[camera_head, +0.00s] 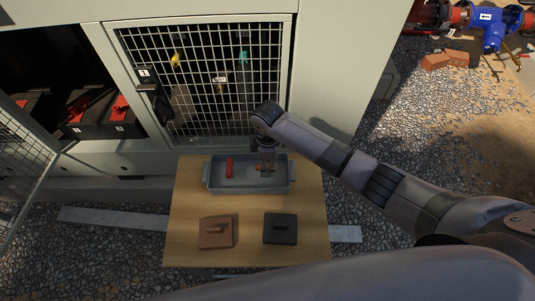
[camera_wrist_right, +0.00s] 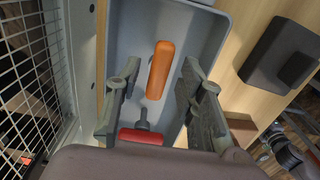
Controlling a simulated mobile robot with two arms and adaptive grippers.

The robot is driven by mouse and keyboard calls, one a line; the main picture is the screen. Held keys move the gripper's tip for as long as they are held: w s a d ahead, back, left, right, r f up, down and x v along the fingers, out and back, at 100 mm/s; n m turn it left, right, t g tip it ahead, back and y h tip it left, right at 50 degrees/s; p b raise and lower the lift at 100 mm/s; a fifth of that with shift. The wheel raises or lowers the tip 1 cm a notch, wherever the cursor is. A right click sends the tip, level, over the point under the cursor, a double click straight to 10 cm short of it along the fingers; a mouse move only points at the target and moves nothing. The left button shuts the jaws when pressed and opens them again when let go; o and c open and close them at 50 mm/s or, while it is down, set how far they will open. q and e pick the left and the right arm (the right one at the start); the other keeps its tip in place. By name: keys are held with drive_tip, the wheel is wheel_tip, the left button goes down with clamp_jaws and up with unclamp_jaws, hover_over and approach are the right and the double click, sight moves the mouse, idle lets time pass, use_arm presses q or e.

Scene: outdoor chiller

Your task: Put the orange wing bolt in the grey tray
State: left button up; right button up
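The grey tray (camera_head: 215,187) stands on a wooden table. The orange wing bolt (camera_wrist_right: 160,69) lies on the tray floor in the right wrist view; in the head view only a little orange (camera_head: 258,169) shows beside my gripper. A red-topped bolt with a dark shank (camera_wrist_right: 142,137) also lies in the tray; it shows in the head view (camera_head: 229,167) left of my gripper. My right gripper (camera_head: 266,168) points down into the tray's right half. Its fingers (camera_wrist_right: 160,75) are spread on either side of the orange bolt, with gaps between. My left gripper is out of view.
A brown handled block (camera_head: 215,237) and a black handled block (camera_head: 280,235) sit on the table (camera_head: 185,210) in front of the tray. A mesh cabinet door (camera_head: 215,110) stands close behind. An open mesh door (camera_head: 22,170) is at left.

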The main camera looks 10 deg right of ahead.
sight(268, 166)
wheel_tip(268, 166, up, 11)
drive_tip(key=b, duration=0.2)
drive_tip(key=shift+r, duration=0.2)
idle(0.4)
